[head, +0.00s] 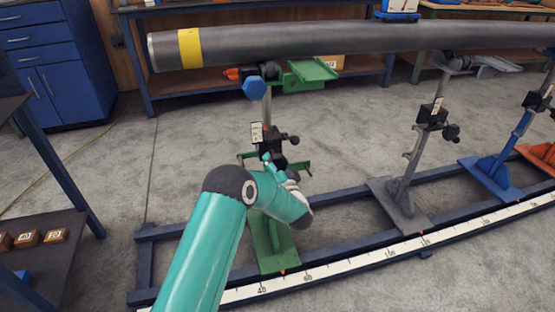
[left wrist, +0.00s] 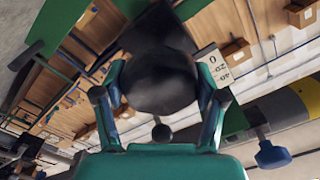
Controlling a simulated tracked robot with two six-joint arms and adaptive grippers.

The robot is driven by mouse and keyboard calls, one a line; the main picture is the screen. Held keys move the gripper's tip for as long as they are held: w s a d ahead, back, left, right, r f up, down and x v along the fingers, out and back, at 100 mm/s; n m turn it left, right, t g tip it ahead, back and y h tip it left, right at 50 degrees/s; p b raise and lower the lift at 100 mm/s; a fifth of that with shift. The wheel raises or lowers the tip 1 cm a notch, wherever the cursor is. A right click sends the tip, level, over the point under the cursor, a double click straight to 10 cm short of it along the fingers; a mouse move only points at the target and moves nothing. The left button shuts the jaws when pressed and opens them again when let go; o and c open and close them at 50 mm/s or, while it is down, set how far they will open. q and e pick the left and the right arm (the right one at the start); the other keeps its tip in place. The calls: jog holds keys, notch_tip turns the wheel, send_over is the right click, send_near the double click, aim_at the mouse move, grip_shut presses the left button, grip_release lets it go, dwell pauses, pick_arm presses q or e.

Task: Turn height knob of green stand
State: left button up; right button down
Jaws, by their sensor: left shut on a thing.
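The green stand (head: 270,243) stands on the blue floor frame, under the left part of the grey pipe (head: 330,42). Its post carries a black clamp with a white scale tag (head: 257,132). My left gripper (head: 277,170) is at the post, just below the clamp, and its wrist partly hides it. In the left wrist view, a black knob (left wrist: 163,78) sits between the two fingers of my left gripper (left wrist: 160,92), which is shut on it. The scale tag (left wrist: 214,66) shows beside it. My right gripper is not in view.
A blue hexagonal knob (head: 255,87) hangs near the pipe's left end. Grey (head: 402,203), blue (head: 492,178) and orange stands line the frame to the right. A white ruler (head: 390,248) runs along the front. A dark shelf with wooden blocks (head: 54,236) stands at left.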

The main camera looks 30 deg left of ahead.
pick_arm(q)
jog(key=m+p, duration=0.2)
jog(key=m, duration=0.2)
jog(key=shift+m, duration=0.3)
jog(key=m+p, duration=0.1)
jog(key=m, duration=0.3)
jog(key=shift+p, duration=0.4)
jog(key=shift+f, duration=0.1)
jog(key=o, duration=1.1)
jog(key=shift+o, duration=0.2)
jog(key=shift+d, duration=0.1)
jog(key=v, duration=1.1)
jog(key=shift+s+d, duration=0.3)
jog(key=shift+f, duration=0.1)
